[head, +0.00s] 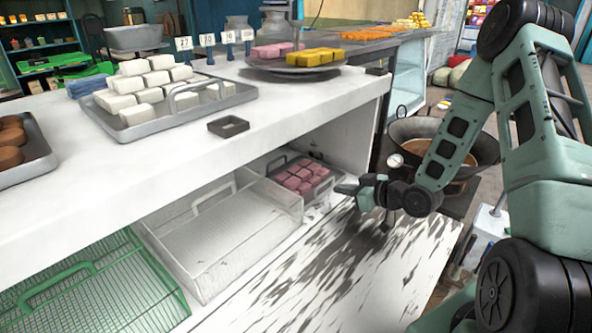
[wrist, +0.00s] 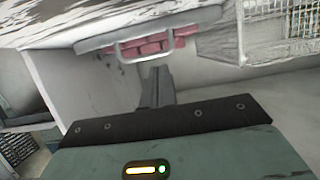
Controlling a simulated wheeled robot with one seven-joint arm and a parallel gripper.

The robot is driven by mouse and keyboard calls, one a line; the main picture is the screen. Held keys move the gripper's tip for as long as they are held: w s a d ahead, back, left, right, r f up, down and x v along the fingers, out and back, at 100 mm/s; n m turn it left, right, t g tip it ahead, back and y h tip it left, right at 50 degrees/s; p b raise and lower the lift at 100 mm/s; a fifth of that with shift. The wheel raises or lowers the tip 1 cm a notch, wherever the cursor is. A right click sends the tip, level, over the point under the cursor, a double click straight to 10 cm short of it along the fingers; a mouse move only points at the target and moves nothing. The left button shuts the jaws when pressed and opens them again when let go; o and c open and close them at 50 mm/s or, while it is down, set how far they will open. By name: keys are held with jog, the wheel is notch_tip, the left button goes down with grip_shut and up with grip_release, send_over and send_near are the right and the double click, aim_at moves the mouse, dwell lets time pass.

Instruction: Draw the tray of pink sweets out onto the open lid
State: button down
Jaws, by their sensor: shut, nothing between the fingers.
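The pink sweets (head: 302,178) sit in a grey metal tray inside the compartment under the counter, at its right end. In the wrist view the tray (wrist: 98,43) shows at the top, with a light handle (wrist: 143,54) on the side facing me and pink sweets (wrist: 155,45) behind it. The open lid (head: 345,258) is a worn white panel lying flat in front of the compartment. My gripper (head: 342,188) is over the lid's inner part, close to the tray's right side in the head view. Its fingers (wrist: 156,72) are shut and empty, pointing toward the handle, apparently short of it.
The counter (head: 190,145) overhangs the compartment. A large pan (head: 450,140) stands right of the counter. The lid's surface is clear.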

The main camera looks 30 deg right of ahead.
aim_at(296, 175)
jog(key=w+a, duration=0.2)
jog(key=w, duration=0.3)
jog(key=w+a+p, duration=0.1)
jog(key=w+a, duration=0.1)
jog(key=w, duration=0.3)
jog(key=w+a+p, duration=0.1)
jog(key=w+a, duration=0.1)
jog(key=w, duration=0.4)
jog(key=shift+a, duration=0.3)
jog(key=shift+s+f+p, duration=0.1)
jog(key=shift+f+p, duration=0.2)
jog(key=shift+f, duration=0.05)
jog(key=shift+f+b, duration=0.45)
jog(key=shift+b, duration=0.05)
